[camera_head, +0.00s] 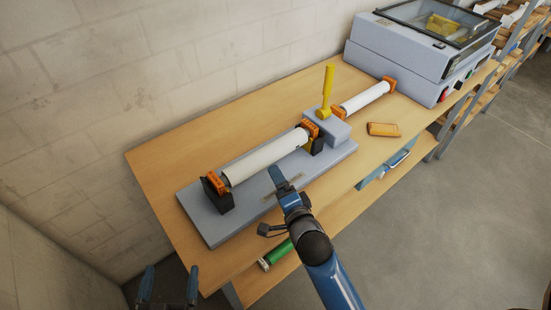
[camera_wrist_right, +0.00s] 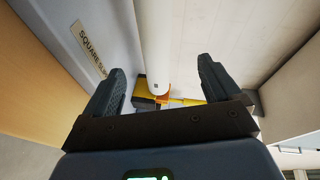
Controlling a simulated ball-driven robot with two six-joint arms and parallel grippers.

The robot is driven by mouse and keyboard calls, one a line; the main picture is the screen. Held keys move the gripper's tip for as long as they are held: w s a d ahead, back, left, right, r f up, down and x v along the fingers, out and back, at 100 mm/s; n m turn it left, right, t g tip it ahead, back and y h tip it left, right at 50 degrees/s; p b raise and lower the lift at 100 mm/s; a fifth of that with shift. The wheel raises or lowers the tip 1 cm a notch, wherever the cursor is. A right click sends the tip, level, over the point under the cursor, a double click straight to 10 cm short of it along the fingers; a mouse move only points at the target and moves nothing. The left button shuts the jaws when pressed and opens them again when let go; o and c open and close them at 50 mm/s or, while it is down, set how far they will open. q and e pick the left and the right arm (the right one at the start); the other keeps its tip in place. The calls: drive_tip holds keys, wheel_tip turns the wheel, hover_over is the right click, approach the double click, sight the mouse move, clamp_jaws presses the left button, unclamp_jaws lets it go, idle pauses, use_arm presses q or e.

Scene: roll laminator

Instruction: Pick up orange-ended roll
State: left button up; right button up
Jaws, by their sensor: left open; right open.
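A long white roll (camera_head: 265,158) lies across the grey laminator base, with an orange block (camera_head: 217,183) at its near left end and another (camera_head: 309,127) at its far end. My right gripper (camera_head: 277,178) is above the base, beside the long roll. In the right wrist view its open fingers (camera_wrist_right: 160,85) stand apart, with the white roll (camera_wrist_right: 156,40) showing beyond and between them. My left gripper (camera_head: 168,286) is open and empty at the lower left, off the table.
The grey base (camera_head: 220,226) carries a yellow lever (camera_head: 327,88) on a grey block. A grey machine (camera_head: 400,65) fills the table's far end. A wall runs behind.

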sight(268, 162)
drive_tip(key=shift+m, duration=0.8)
drive_tip(key=x, duration=0.2)
drive_tip(key=p+x, duration=0.1)
drive_tip(key=x, duration=0.2)
drive_tip(key=shift+w+f, duration=0.3)
drive_tip(key=shift+f, duration=0.05)
drive_tip(key=shift+w+a+p, duration=0.2)
drive_tip(key=shift+w+p, duration=0.4)
drive_tip(key=shift+p, duration=0.1)
drive_tip(key=p+x, duration=0.1)
drive_tip(key=x, duration=0.1)
drive_tip(key=shift+w+f, duration=0.1)
drive_tip(key=shift+w, duration=0.25)
drive_tip(key=shift+w+a+f, duration=0.25)
drive_tip(key=shift+w, duration=0.3)
drive_tip(key=shift+c, duration=0.4)
clamp_jaws()
drive_tip(key=shift+r, duration=0.2)
